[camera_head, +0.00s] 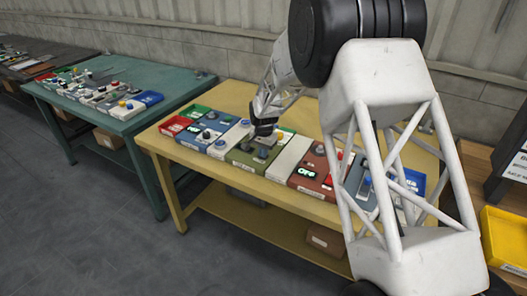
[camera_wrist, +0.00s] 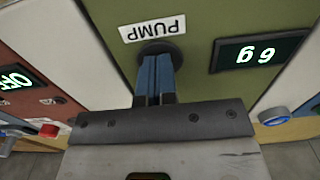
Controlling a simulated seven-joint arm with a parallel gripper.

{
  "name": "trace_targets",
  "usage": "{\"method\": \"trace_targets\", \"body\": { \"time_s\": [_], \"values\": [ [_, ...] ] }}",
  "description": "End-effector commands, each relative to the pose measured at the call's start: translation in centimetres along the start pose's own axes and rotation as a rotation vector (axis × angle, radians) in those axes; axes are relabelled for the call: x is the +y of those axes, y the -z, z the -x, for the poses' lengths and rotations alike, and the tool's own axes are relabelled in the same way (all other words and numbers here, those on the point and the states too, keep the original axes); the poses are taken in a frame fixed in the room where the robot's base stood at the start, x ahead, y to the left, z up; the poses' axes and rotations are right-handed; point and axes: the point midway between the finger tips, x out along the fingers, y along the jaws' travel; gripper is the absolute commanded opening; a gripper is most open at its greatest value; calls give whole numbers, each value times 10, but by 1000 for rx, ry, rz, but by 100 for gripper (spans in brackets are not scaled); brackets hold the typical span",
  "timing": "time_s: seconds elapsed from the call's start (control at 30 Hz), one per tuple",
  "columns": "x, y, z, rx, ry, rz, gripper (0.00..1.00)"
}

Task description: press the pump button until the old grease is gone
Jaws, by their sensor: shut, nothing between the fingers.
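The olive-green pump module (camera_wrist: 215,85) fills the middle of the wrist view, with an upside-down white PUMP label (camera_wrist: 152,28). Just below the label is the dark round pump button (camera_wrist: 168,46). My gripper (camera_wrist: 156,62) is shut and empty, its blue-grey fingertips over the button and hiding part of it. Whether they touch or press it I cannot tell. The lit display (camera_wrist: 258,51) on the same module reads 69. In the head view my gripper (camera_head: 265,132) is over the olive module (camera_head: 240,161) on the yellow table; the button is hidden there.
The yellow table (camera_head: 172,150) carries a row of modules. A pale panel (camera_head: 287,158) and a red-brown module with an OFF display (camera_head: 306,172) stand right of the olive one. A teal table (camera_head: 120,124) with more modules is at left. My arm covers the right side.

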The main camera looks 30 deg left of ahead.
Motion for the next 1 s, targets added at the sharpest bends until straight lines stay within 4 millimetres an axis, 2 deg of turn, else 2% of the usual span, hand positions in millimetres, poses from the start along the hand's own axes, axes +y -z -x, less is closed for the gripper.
{"method": "trace_targets", "body": {
  "time_s": [0.03, 0.27, 0.8, 1.0],
  "values": [
    [4, -4, -10, -13, -12, 0, 0],
    [3, -4, 8, -10, -9, 0, 0],
    [-1, 1, 101, 2, 2, 0, 0],
    [-1, 1, 127, 3, 2, 0, 0]
  ]
}}
